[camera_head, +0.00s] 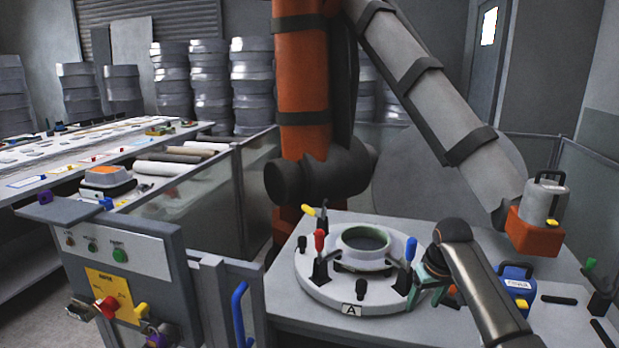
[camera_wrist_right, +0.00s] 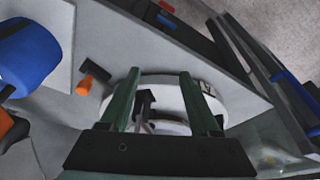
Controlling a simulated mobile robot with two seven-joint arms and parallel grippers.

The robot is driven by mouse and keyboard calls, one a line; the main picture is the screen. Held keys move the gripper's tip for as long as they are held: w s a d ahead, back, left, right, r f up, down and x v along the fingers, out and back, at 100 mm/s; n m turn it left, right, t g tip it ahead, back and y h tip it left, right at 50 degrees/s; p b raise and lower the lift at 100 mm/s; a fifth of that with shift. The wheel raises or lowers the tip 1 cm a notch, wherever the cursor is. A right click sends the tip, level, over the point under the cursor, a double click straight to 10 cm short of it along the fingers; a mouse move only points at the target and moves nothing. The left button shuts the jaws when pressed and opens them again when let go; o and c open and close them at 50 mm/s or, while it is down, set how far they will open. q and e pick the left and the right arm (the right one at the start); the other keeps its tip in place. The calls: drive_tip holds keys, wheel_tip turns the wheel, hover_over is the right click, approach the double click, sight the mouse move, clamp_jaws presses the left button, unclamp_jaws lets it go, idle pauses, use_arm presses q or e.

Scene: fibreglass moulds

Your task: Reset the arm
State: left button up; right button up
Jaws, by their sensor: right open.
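A large orange and grey industrial arm (camera_head: 425,88) stands behind the worktable, its orange-and-grey tool (camera_head: 538,215) at the right. A grey control panel (camera_head: 150,255) at the lower left has small buttons, including a green one (camera_head: 119,255), and a red knob (camera_head: 108,306) on a yellow plate. My right gripper (camera_head: 425,290) is beside the right edge of a round fixture (camera_head: 330,290) marked A. In the right wrist view, its green fingers (camera_wrist_right: 158,75) are apart with nothing clearly gripped, the white fixture (camera_wrist_right: 165,80) behind them. My left gripper is out of view.
Clamps with red (camera_head: 319,240) and blue handles rise from the fixture. Transparent guard panels (camera_head: 190,215) and a blue handle (camera_head: 239,315) lie between panel and worktable. A long table (camera_head: 30,195) is at left.

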drive_tip(key=s+a+f+t, duration=0.1)
drive_tip(key=s+a+f, duration=0.1)
drive_tip(key=s+f, duration=0.45)
drive_tip(key=s+a+f+t+y, duration=0.1)
drive_tip(key=s+f, duration=0.2)
drive_tip(key=f, duration=0.6)
drive_tip(key=s+a+f+t, duration=0.15)
drive_tip(key=s+f, duration=0.25)
drive_tip(key=f, duration=0.4)
drive_tip(key=s+a+t+y, duration=0.1)
drive_tip(key=s+a, duration=0.3)
drive_tip(key=s, duration=1.9)
drive_tip(key=shift+f+t, duration=0.35)
drive_tip(key=shift+t, duration=0.5)
drive_tip(key=shift+a, duration=0.1)
